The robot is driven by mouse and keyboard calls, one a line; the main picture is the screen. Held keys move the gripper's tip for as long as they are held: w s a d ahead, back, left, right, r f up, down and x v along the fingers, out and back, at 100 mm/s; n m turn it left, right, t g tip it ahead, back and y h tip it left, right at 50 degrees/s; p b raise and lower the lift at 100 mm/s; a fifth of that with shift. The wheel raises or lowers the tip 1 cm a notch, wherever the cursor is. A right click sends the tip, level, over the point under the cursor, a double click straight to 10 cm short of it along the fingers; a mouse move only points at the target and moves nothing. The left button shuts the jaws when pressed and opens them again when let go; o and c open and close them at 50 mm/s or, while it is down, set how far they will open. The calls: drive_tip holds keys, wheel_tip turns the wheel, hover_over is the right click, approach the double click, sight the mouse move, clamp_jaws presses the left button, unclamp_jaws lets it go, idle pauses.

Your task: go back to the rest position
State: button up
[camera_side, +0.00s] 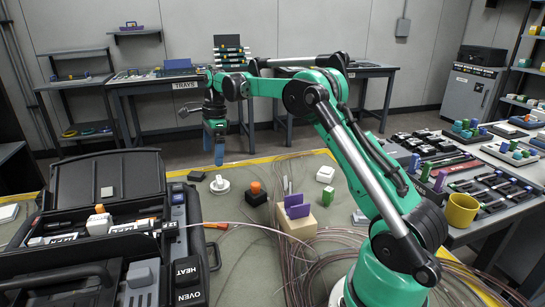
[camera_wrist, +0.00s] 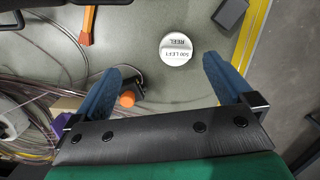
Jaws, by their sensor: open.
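My green arm reaches over the mat, and my gripper (camera_side: 214,152) hangs with its blue fingers pointing down in the side view. In the wrist view my gripper (camera_wrist: 162,66) has its two blue fingers wide apart with nothing between their tips. A white round piece (camera_side: 219,185) stands on the mat below the gripper. The same white round piece (camera_wrist: 177,49) shows an upside-down label in the wrist view, just beyond the fingertips. The gripper is clear above the mat.
An open black splicer case (camera_side: 105,179) stands at left, with a fibre running right from it. A black block with an orange cap (camera_side: 255,187) and a wooden block with purple plates (camera_side: 298,222) stand mid-mat. Coiled cables lie near my base. A yellow mug (camera_side: 461,210) is at right.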

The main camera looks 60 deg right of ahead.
drive_tip(key=s+a+r+n+g, duration=0.2)
drive_tip(key=s+a+r+n, duration=0.7)
drive_tip(key=s+a+n, duration=0.6)
drive_tip(key=shift+n, duration=0.3)
drive_tip(key=f, duration=0.6)
drive_tip(key=w+d+f, duration=0.1)
drive_tip(key=f, duration=0.5)
drive_tip(key=d+f, duration=0.1)
drive_tip(key=f, duration=0.5)
drive_tip(key=shift+w+d, duration=0.15)
drive_tip(key=shift+d, duration=0.05)
